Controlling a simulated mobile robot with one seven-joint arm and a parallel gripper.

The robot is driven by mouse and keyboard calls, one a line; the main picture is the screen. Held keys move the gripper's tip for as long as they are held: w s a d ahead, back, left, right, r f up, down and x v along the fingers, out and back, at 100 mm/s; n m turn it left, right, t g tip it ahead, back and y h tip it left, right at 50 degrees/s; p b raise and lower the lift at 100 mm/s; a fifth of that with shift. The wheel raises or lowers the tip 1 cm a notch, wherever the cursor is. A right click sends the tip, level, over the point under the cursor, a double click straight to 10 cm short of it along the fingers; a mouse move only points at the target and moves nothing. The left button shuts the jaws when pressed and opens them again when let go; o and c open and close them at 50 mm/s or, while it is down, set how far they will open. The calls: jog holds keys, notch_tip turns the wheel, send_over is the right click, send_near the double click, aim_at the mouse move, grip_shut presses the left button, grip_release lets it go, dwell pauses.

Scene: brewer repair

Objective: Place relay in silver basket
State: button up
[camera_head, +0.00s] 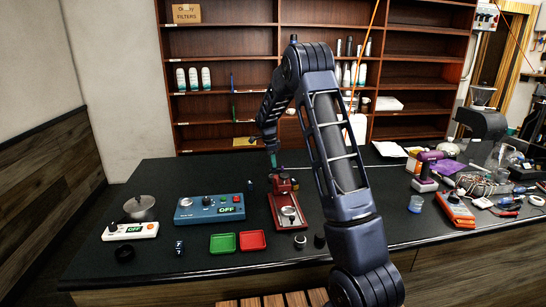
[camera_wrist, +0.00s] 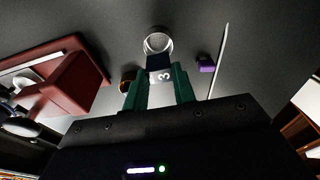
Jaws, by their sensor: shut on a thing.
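My gripper (camera_head: 274,163) reaches down at the back of the counter, behind the red machine. In the wrist view its two green fingers (camera_wrist: 160,88) are shut on a dark blue relay (camera_wrist: 160,64) marked with a white 3. The round silver basket (camera_wrist: 157,34) shows just beyond the relay, its open rim facing the camera. The relay overlaps the basket's near edge in the picture; I cannot tell whether they touch. In the head view I cannot make out the held relay or the silver basket clearly.
A red machine (camera_head: 289,210) stands close to my gripper, left in the wrist view. Green (camera_head: 222,243) and red trays (camera_head: 252,240) and a blue device (camera_head: 209,208) are nearer the front.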

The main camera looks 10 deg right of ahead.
jog(key=shift+f, duration=1.4)
jog(key=o, duration=1.1)
jog(key=shift+c, duration=0.2)
jog(key=shift+r, duration=3.55)
jog(key=shift+r, duration=0.1)
